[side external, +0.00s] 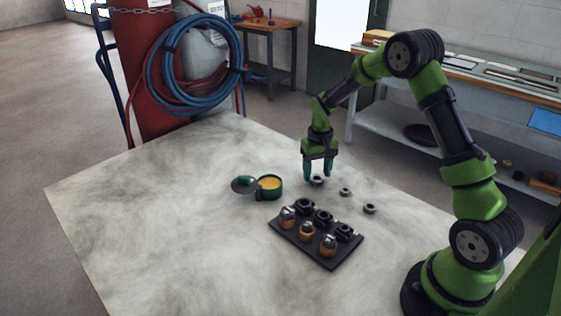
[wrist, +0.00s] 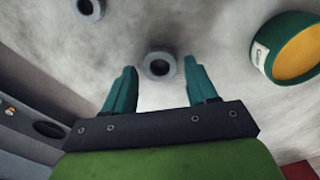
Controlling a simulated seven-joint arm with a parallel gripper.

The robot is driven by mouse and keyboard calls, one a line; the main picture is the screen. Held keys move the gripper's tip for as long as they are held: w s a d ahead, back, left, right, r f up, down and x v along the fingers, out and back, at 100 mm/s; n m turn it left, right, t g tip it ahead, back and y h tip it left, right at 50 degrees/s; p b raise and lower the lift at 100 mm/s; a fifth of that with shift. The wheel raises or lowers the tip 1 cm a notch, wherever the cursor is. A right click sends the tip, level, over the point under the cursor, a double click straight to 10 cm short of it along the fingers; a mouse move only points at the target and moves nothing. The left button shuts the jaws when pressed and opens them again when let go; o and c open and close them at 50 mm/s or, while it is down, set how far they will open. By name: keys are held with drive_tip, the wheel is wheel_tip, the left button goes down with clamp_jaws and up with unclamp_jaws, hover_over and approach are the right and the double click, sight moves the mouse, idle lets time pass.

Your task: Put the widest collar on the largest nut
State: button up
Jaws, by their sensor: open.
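Three loose grey collars lie on the pale tabletop: one under my gripper (side external: 317,181), a middle one (side external: 345,192) and one nearer the board (side external: 370,209). I cannot surely rank their widths. My gripper (side external: 318,172) is open, pointing down. In the wrist view the first collar (wrist: 149,67) shows between and just beyond the fingertips, apparently untouched; another collar (wrist: 89,9) is at the top left. A dark board (side external: 292,238) holds black nut-like pieces (side external: 323,217) in a back row and silver-topped, orange-based pieces (side external: 307,231) in front. Which nut is largest is unclear.
A green tin (side external: 268,193) with yellow contents stands left of my gripper, a round lid (side external: 243,185) beside it; the tin also shows in the wrist view (wrist: 262,52). The left and front of the tabletop (side external: 150,220) are clear.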

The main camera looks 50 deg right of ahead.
drive_tip(key=shift+f, duration=0.5)
idle(0.3)
drive_tip(key=c, duration=0.8)
drive_tip(key=shift+r, duration=0.1)
drive_tip(key=shift+c, duration=0.2)
drive_tip(key=shift+r, duration=0.1)
drive_tip(key=shift+r, duration=0.75)
drive_tip(key=shift+r, duration=0.15)
drive_tip(key=shift+r, duration=2.45)
